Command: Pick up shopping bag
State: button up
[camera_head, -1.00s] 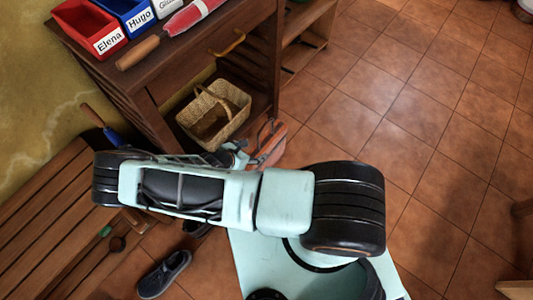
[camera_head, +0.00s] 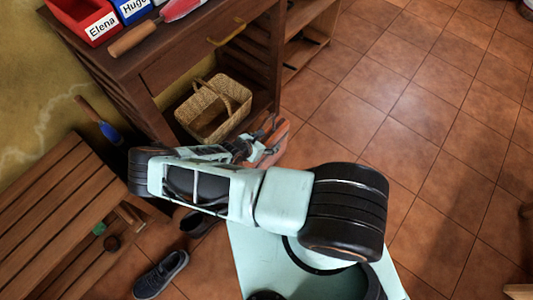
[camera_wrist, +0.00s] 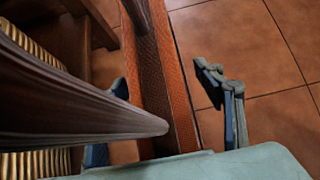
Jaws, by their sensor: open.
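An orange-brown bag (camera_head: 277,147), apparently the shopping bag, stands on the floor beside the wooden cabinet in the head view. My gripper (camera_head: 257,138) is open at it and partly covers it. In the wrist view the bag's narrow, textured orange-brown side (camera_wrist: 180,92) lies between the two fingers of my gripper (camera_wrist: 166,86). The right finger is clear of it over the floor. The left finger is mostly hidden behind a dark brown bar that crosses close to the camera. I cannot tell whether either finger touches the bag.
A wicker basket (camera_head: 214,108) sits on the low shelf of the wooden cabinet (camera_head: 165,72), close to my gripper. A slatted bench (camera_head: 45,200) is at the left, with a dark shoe (camera_head: 160,274) near it. The tiled floor (camera_head: 400,90) to the right is open.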

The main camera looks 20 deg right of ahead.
jog(key=c, duration=1.7)
jog(key=shift+r, duration=0.1)
grip_shut()
